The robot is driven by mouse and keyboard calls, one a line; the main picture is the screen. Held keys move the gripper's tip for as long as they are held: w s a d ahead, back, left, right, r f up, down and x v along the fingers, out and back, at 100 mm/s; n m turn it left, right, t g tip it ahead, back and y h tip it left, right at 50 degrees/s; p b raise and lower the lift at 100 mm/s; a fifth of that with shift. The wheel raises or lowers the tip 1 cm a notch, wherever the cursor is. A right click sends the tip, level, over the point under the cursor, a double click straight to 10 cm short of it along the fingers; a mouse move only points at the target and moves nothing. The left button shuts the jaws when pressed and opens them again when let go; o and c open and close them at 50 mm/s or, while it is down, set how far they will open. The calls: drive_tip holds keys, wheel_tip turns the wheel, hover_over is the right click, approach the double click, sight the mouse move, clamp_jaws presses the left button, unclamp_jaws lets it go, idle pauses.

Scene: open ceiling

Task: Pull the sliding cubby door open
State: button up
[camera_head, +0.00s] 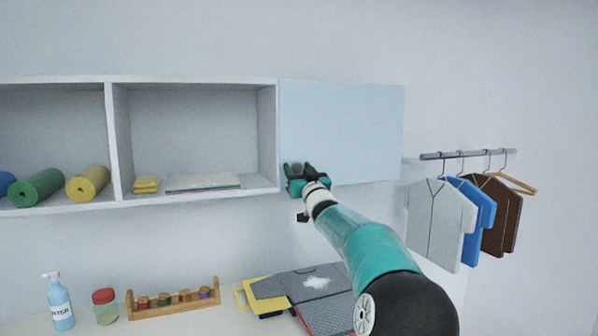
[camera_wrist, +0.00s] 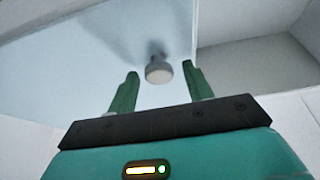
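The sliding cubby door (camera_head: 345,128) is a pale blue panel covering the right end of the wall shelf. In the wrist view the door (camera_wrist: 85,62) fills the upper left, and its round grey knob (camera_wrist: 158,70) sticks out near its edge. My gripper (camera_head: 299,169) is at the door's lower left corner in the head view. In the wrist view my gripper's (camera_wrist: 159,85) two green fingers are apart, one on each side of the knob, with gaps visible between the fingers and the knob. In the head view the gripper hides most of the knob.
The open cubbies (camera_head: 195,130) to the left hold rolled mats, yellow cloths and a flat stack. Shirts hang on a rail (camera_head: 468,154) at the right. Below, a counter (camera_head: 215,322) carries a spray bottle (camera_head: 60,303), a red-lidded jar (camera_head: 105,306), a wooden rack and folded grey cloths.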

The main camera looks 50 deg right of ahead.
clamp_jaws()
drive_tip(key=w+a, duration=0.7)
drive_tip(key=a, duration=0.5)
drive_tip(key=w+a, duration=0.7)
drive_tip(key=a, duration=0.5)
drive_tip(key=w+a, duration=0.7)
drive_tip(key=a, duration=0.5)
drive_tip(key=shift+w+a, duration=0.25)
drive_tip(key=shift+w, duration=0.1)
drive_tip(key=shift+o, duration=0.2)
unclamp_jaws()
drive_tip(key=shift+f, duration=0.1)
drive_tip(key=v, duration=1.3)
drive_tip(key=shift+s, duration=0.4)
drive_tip(key=shift+a+f, duration=0.1)
drive_tip(key=shift+a, duration=0.05)
